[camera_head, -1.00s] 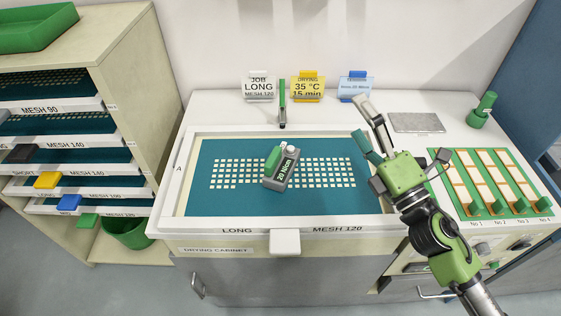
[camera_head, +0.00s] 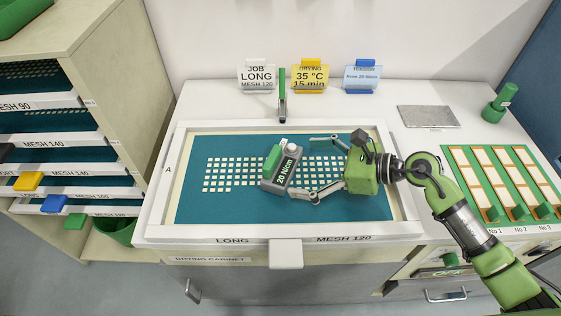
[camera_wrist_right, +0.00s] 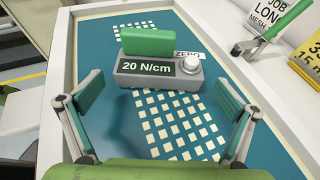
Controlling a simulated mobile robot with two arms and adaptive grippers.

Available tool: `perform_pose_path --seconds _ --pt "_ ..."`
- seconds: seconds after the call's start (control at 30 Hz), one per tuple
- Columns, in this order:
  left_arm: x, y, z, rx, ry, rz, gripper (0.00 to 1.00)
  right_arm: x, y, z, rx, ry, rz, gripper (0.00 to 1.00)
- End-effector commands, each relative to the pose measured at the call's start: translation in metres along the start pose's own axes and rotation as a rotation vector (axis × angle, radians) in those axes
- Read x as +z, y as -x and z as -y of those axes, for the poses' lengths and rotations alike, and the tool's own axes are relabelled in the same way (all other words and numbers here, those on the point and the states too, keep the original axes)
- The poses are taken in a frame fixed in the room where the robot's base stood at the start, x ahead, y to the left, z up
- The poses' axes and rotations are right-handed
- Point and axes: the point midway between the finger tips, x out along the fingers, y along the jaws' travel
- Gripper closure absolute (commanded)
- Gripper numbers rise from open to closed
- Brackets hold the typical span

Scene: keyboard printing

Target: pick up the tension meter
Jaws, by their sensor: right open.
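The tension meter (camera_head: 281,172) is a grey box with a green handle, a white knob and a display reading 20 N/cm. It sits on the teal mesh of the screen, left of my right gripper. In the right wrist view the meter (camera_wrist_right: 160,65) lies ahead of the fingertips, roughly centred. My right gripper (camera_head: 316,168) is open and empty, low over the mesh, with its fingers spread toward the meter. Its fingers also show in the right wrist view (camera_wrist_right: 165,105), one on each side, apart from the meter. My left gripper is not in view.
The white frame (camera_head: 155,200) labelled LONG, MESH 120 surrounds the mesh. Behind it stand three sign cards and a green-handled tool (camera_head: 282,95). A grey plate (camera_head: 428,116), a green stamp-like object (camera_head: 499,103) and a green board (camera_head: 480,212) are at right. A shelf rack (camera_head: 115,50) stands left.

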Motion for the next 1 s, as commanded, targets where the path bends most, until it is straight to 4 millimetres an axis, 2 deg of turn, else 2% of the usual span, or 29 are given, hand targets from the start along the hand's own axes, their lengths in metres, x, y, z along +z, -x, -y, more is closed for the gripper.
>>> perform_pose_path --seconds 0.1,0.27,0.43,0.6,0.87,0.9,1.0 --pt "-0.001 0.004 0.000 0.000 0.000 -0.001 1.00 0.001 -0.012 0.000 0.001 -0.002 0.001 0.00" --pt "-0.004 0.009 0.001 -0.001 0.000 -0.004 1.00 0.002 -0.022 -0.001 0.001 -0.003 0.003 0.00" --pt "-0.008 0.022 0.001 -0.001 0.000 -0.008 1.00 0.004 -0.045 -0.002 0.001 -0.004 0.004 0.00" --pt "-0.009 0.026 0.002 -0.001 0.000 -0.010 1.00 0.001 -0.065 -0.001 0.001 -0.003 0.002 0.00" --pt "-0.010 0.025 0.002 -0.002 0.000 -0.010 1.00 -0.001 -0.068 -0.001 0.000 0.000 0.001 0.00" --pt "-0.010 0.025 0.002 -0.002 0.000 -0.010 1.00 -0.001 -0.068 -0.001 0.000 0.000 0.001 0.05" --pt "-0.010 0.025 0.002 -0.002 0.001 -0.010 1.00 -0.001 -0.068 -0.001 0.000 -0.001 0.001 0.31"
